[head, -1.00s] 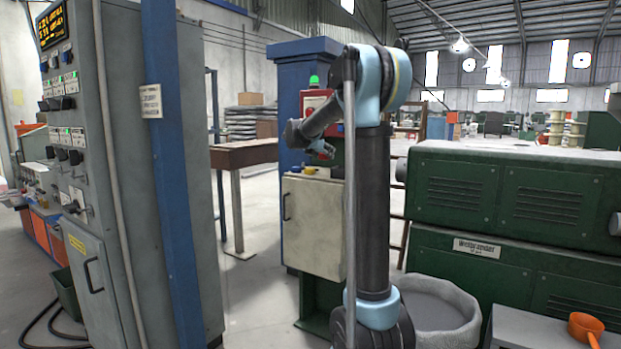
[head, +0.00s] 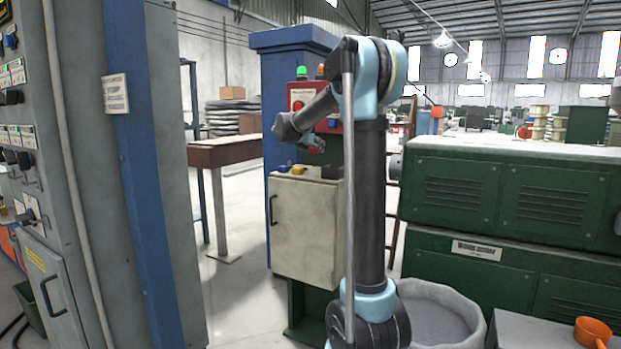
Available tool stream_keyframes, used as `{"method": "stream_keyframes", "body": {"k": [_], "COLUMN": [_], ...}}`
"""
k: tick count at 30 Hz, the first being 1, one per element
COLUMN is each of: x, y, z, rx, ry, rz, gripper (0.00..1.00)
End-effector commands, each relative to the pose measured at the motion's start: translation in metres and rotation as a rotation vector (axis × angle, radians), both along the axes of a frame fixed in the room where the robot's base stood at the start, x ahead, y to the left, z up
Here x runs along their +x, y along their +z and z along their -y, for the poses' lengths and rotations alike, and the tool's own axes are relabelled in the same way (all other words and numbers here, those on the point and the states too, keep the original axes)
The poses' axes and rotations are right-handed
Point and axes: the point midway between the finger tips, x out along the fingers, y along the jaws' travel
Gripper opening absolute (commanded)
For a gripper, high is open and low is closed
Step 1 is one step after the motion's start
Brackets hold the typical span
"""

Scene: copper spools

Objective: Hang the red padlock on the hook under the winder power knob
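My gripper (head: 309,146) hangs from my arm at the middle of the head view, in front of the blue column. A small red patch (head: 314,150) shows at its fingers. It is too small to confirm as the red padlock, and the fingers are too small to read as open or shut. The grey control cabinet (head: 75,130) stands at the left, with rows of dark knobs such as a lower knob (head: 28,217). I cannot read which is the winder power knob, and no hook can be made out. The gripper is well apart from the cabinet.
A blue post (head: 142,190) edges the cabinet. A cream box (head: 305,235) with buttons stands below my gripper, and a red box (head: 322,104) behind it. Green machines (head: 500,200) and a round grey bin (head: 440,315) fill the right. Floor shows between cabinet and cream box.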

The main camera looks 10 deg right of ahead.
Motion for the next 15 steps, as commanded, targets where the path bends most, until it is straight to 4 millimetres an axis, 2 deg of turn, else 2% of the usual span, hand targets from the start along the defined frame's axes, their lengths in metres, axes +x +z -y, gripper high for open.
{"method": "stream_keyframes", "body": {"k": [4, 12, 15], "x": [0.0, 0.0, 0.0], "y": [-0.007, -0.048, -0.056], "z": [-0.005, -0.007, -0.007], "rx": [0.0, 0.0, 0.0], "ry": [0.004, 0.007, 0.008], "rz": [0.0, 0.0, 0.0], "gripper": [0.09, 0.09, 0.09]}}
